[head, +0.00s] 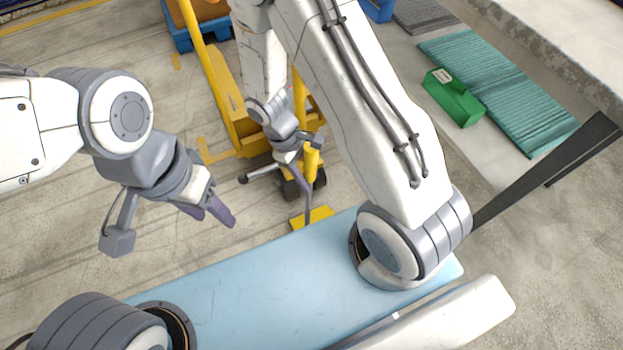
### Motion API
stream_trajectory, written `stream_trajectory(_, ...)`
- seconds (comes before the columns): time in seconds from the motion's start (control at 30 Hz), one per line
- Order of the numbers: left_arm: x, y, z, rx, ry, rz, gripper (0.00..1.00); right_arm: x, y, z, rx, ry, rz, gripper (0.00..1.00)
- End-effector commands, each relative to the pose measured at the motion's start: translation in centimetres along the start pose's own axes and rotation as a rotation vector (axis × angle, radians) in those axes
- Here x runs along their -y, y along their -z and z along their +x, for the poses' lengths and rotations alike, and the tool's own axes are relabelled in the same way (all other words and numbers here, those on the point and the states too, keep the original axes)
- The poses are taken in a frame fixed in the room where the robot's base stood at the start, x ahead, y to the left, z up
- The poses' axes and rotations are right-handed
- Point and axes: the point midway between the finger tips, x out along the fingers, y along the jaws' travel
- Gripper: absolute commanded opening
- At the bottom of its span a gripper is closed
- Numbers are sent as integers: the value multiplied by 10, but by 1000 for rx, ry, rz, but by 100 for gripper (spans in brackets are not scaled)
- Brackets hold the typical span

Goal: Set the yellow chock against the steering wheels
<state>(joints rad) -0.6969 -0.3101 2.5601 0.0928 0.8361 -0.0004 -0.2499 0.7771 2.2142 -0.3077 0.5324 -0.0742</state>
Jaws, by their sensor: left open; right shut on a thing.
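The yellow chock (324,213) shows as a small yellow wedge just beyond the front edge of my light blue base. My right gripper (307,215) reaches down and is shut on it; a grey finger crosses in front of the chock. The dark steering wheels (291,188) of the yellow pallet truck (228,98) are just behind the chock, partly hidden by my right gripper. I cannot tell whether chock and wheels touch. My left gripper (220,212) is open and empty, above the floor to the left of the chock.
A blue pallet (181,38) with a brown load stands at the far end of the truck. On the right, a green box (453,97) sits by a green ribbed mat (510,90); a grey mat (424,14) lies farther back. The floor at left is clear.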

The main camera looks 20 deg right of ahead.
Motion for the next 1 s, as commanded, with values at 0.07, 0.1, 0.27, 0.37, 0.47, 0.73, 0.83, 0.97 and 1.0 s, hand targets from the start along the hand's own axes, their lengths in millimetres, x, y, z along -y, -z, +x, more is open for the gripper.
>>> stream_trajectory(0.07,0,0,7,0,0,0,50,-3,7,5,2,0,2,0)
stream_trajectory(0.1,1,0,9,0,0,0,50,-4,9,6,2,0,3,0)
stream_trajectory(0.27,0,0,3,0,0,0,50,-12,20,0,-1,-1,1,0)
stream_trajectory(0.37,0,0,1,0,0,0,50,-17,27,0,-3,-2,1,0)
stream_trajectory(0.47,0,0,0,0,0,0,50,-21,34,-1,-5,-2,1,0)
stream_trajectory(0.73,0,0,-1,0,0,0,50,-31,47,-2,-1,-2,1,0)
stream_trajectory(0.83,0,0,-1,0,0,0,50,-32,50,-2,-1,-1,1,0)
stream_trajectory(0.97,0,0,-1,0,0,0,50,-33,51,-3,0,-1,0,0)
stream_trajectory(1.0,0,0,-1,0,0,0,50,-33,51,-3,1,-1,0,0)
